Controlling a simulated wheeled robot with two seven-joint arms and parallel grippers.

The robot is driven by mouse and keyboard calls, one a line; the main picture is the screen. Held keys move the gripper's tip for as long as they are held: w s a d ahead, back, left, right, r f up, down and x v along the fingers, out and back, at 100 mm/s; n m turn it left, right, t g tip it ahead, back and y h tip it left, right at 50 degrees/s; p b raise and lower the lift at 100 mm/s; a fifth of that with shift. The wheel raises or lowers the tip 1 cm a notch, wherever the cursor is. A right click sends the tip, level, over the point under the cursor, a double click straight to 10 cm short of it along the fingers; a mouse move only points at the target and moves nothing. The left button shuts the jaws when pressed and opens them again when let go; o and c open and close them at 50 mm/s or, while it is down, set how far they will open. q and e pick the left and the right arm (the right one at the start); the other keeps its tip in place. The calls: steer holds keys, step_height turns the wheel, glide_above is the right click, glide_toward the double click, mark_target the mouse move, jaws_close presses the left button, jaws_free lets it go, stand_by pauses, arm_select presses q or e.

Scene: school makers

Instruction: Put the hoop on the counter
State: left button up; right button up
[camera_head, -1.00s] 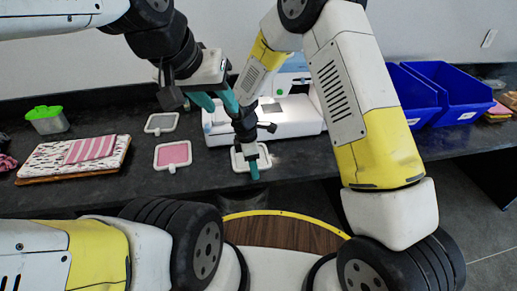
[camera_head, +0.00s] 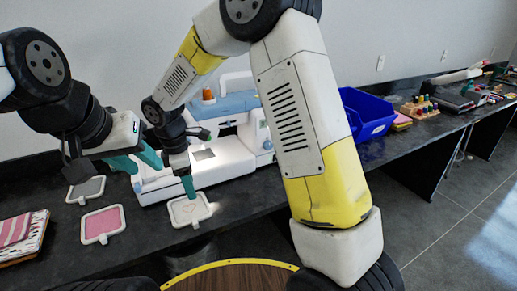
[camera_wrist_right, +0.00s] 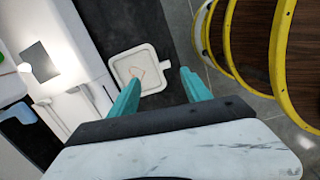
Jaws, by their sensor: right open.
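A white square hoop (camera_head: 190,209) with pale fabric and a faint red outline lies flat on the dark counter (camera_head: 250,197), near its front edge and in front of the sewing machine (camera_head: 215,160). My right gripper (camera_head: 188,187) is just above and behind this hoop, pointing down. In the right wrist view the hoop (camera_wrist_right: 138,70) lies beyond the open, empty fingers (camera_wrist_right: 160,90), nearer the left one. A pink hoop (camera_head: 103,225) and a grey hoop (camera_head: 86,190) lie on the counter to the left. My left gripper (camera_head: 140,162) is open and empty above the counter, left of the machine.
A blue bin (camera_head: 368,115) stands right of the machine, partly hidden by my right arm. Small bottles in a wooden rack (camera_head: 420,108) stand farther right. Folded striped cloth (camera_head: 15,232) lies at the left edge. A round wooden top with yellow rim (camera_head: 235,275) is below the counter front.

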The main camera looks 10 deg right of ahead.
steer(key=s+d+r+m+t+y, duration=0.1)
steer(key=s+d+r+m, duration=0.2)
steer(key=d+r+m, duration=0.35)
steer(key=s+d+r+m+t+y, duration=0.1)
steer(key=s+d+r+m, duration=0.25)
steer(key=d+r, duration=0.55)
steer(key=s+d+r+m+t+y, duration=0.1)
steer(key=s+d+r+m+t, duration=0.2)
steer(key=s+d+m, duration=0.5)
steer(key=shift+s+d+r+m+t, duration=0.15)
steer(key=shift+s+r+m+t, duration=0.15)
steer(key=shift+s+r+m, duration=0.65)
